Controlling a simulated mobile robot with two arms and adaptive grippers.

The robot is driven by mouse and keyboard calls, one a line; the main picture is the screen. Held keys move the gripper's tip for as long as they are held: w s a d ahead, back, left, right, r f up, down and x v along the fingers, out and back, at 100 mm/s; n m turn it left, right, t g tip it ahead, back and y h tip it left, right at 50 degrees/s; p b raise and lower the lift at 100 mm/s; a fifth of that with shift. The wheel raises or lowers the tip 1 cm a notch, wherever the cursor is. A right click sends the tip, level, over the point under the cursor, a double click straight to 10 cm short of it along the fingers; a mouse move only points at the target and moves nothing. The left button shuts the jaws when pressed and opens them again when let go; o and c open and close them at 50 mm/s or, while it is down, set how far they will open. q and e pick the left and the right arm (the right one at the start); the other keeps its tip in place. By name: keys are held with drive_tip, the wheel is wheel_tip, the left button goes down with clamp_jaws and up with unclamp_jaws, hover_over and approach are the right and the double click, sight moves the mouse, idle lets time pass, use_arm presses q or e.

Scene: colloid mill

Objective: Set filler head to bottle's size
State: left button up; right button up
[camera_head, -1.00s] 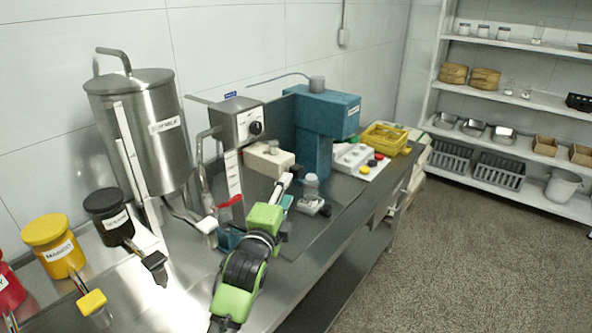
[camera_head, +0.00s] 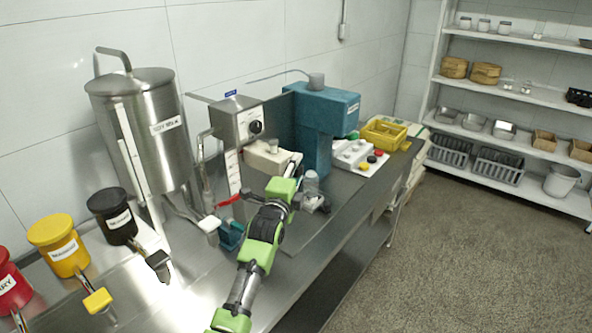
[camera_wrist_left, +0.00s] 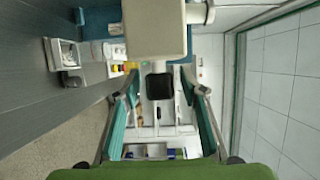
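The filler stands mid-bench: a steel box (camera_head: 237,122) with a black dial, a white scale strip (camera_head: 233,172) with a red pointer (camera_head: 229,199), and a beige block (camera_head: 262,157). In the left wrist view the beige block (camera_wrist_left: 155,28) has a black knob (camera_wrist_left: 159,86) under it. My left gripper (camera_head: 290,168) is at the front end of the block. In the wrist view its teal fingers are spread, one each side of the knob, with gaps showing. A clear bottle (camera_head: 312,182) stands behind the gripper, partly hidden. My right gripper is not in view.
A steel tank (camera_head: 143,125) and several coloured containers, including a yellow one (camera_head: 60,246), are left. The floor at right is clear.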

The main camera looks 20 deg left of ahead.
use_arm(q)
drive_tip(key=shift+c, duration=0.4)
clamp_jaws()
wheel_tip(320, 180, down, 6)
drive_tip(key=b, duration=0.4)
drive_tip(key=shift+f, duration=0.25)
drive_tip(key=shift+o, duration=0.4)
unclamp_jaws()
